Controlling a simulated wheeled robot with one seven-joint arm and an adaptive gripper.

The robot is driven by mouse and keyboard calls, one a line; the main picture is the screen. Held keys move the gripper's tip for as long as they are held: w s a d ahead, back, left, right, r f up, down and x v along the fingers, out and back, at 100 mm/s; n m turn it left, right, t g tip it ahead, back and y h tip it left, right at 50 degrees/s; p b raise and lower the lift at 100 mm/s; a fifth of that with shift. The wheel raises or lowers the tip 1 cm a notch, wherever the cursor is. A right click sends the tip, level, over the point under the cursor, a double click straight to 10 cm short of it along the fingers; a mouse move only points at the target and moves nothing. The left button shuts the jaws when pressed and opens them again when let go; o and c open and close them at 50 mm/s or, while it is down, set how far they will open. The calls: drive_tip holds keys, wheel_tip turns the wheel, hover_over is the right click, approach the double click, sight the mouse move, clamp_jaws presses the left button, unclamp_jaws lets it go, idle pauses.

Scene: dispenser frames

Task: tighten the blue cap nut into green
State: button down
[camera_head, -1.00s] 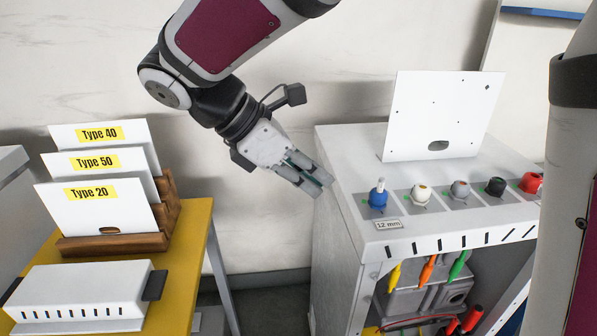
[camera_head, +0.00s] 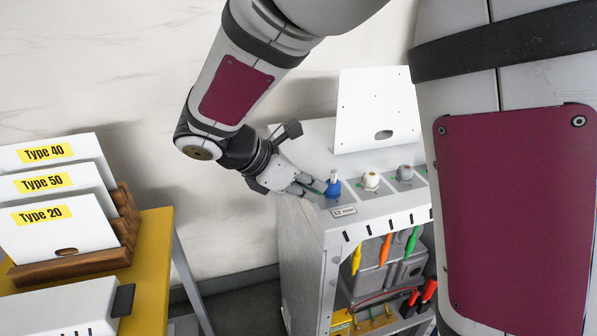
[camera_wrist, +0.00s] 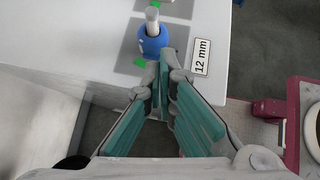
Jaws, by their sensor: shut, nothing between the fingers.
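The blue cap nut (camera_head: 333,188) sits upright on a grey square pad at the left end of the white cabinet top, with a pale pin rising from it. In the wrist view the blue cap nut (camera_wrist: 153,41) is just beyond my fingertips. A green mark (camera_wrist: 140,62) shows on the pad beside its base. My gripper (camera_head: 318,189) is low over the cabinet's left edge, left of the nut. In the wrist view my gripper (camera_wrist: 163,72) has its teal-padded fingers converging at the tips, shut and empty. I cannot tell whether the tips touch the nut.
A "12 mm" label (camera_head: 343,212) lies in front of the nut. White (camera_head: 370,181) and grey (camera_head: 405,173) knobs stand to the right. A white panel (camera_head: 378,105) rises behind. Below are coloured-handled tools. A yellow table (camera_head: 152,245) with Type-labelled plates is at left.

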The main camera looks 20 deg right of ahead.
drive_tip(key=shift+w+d, duration=0.15)
drive_tip(key=shift+d, duration=0.45)
